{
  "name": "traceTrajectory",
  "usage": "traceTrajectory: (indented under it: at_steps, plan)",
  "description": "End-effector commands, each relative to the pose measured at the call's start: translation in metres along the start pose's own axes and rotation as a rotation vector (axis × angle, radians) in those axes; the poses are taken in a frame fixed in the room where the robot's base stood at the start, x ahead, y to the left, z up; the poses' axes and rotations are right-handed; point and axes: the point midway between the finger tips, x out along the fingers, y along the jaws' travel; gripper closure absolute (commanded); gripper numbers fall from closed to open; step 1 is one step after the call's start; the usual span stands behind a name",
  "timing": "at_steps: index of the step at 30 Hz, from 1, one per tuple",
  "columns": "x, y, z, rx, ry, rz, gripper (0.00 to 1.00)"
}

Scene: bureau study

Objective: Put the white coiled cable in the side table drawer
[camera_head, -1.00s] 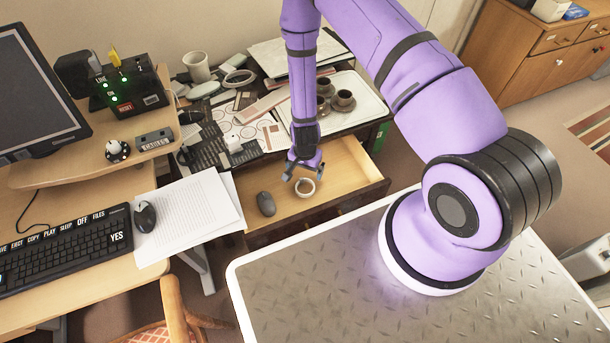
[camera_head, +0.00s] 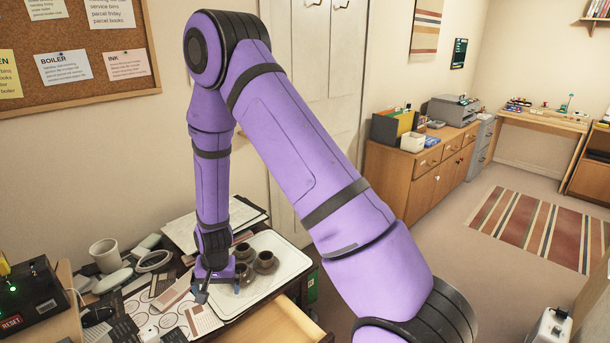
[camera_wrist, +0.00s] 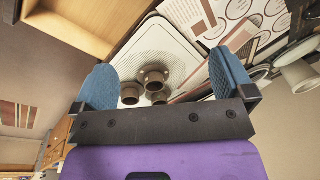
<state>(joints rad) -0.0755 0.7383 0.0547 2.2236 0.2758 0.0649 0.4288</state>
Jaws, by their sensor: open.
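The white coiled cable (camera_head: 153,260) lies among the clutter at the back of the side table, beside a white mug. The side table drawer (camera_head: 270,325) is pulled open at the bottom of the head view, and only part of its inside shows. My gripper (camera_head: 203,294) is over the side table near the tray's left edge, to the right of the cable and apart from it. In the wrist view my gripper (camera_wrist: 165,82) has its two blue fingers wide apart with nothing held between them. I cannot make out the cable in the wrist view.
A white tray (camera_head: 293,262) with brown cups (camera_head: 265,262) stands close beside my gripper. The white mug (camera_head: 106,255), papers (camera_head: 143,310) and a black box (camera_head: 35,300) crowd the left.

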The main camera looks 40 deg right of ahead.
Motion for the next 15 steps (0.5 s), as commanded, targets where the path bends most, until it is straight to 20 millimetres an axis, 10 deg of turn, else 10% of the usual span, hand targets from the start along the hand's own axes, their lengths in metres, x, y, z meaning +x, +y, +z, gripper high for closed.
traceTrajectory:
  at_steps: [15]
  plan:
    - [-0.21, 0.004, 0.0, -0.22, 0.1, -0.08, 0.0]
